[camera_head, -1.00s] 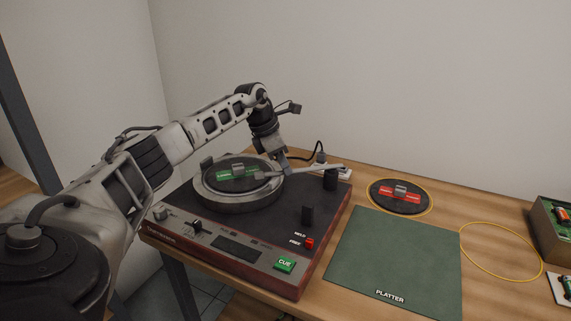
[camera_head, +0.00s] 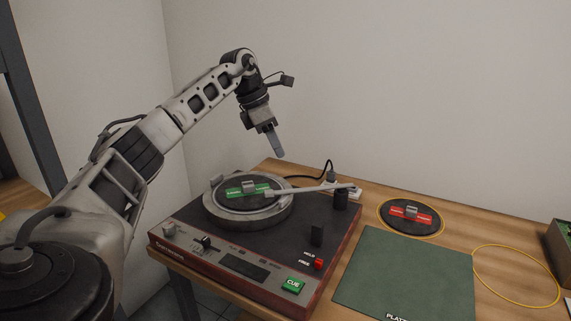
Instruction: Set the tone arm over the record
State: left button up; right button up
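The turntable (camera_head: 215,262) stands on the wooden table. A dark record with a green label (camera_head: 235,192) lies on its round platter (camera_head: 250,214). The pale tone arm (camera_head: 312,188) runs left from its dark post (camera_head: 341,198), and its head end reaches over the right part of the record. I cannot tell whether the head touches the record. My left gripper (camera_head: 278,153) is above and behind the turntable, pointing down, clear of the tone arm. Its fingers overlap edge-on, so their opening is hidden; nothing shows in them. My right gripper is out of view.
A second record with a red label (camera_head: 391,221) lies in a yellow ring at the back right. A green mat (camera_head: 405,275) lies right of the turntable, with an empty yellow ring (camera_head: 482,252) beyond it. A box (camera_head: 560,240) stands at the right edge. The wall is close behind.

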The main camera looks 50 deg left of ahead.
pick_arm(q)
jog(key=v, duration=0.3)
jog(key=shift+s+r, duration=0.15)
jog(key=shift+r, duration=0.2)
dwell(0.4)
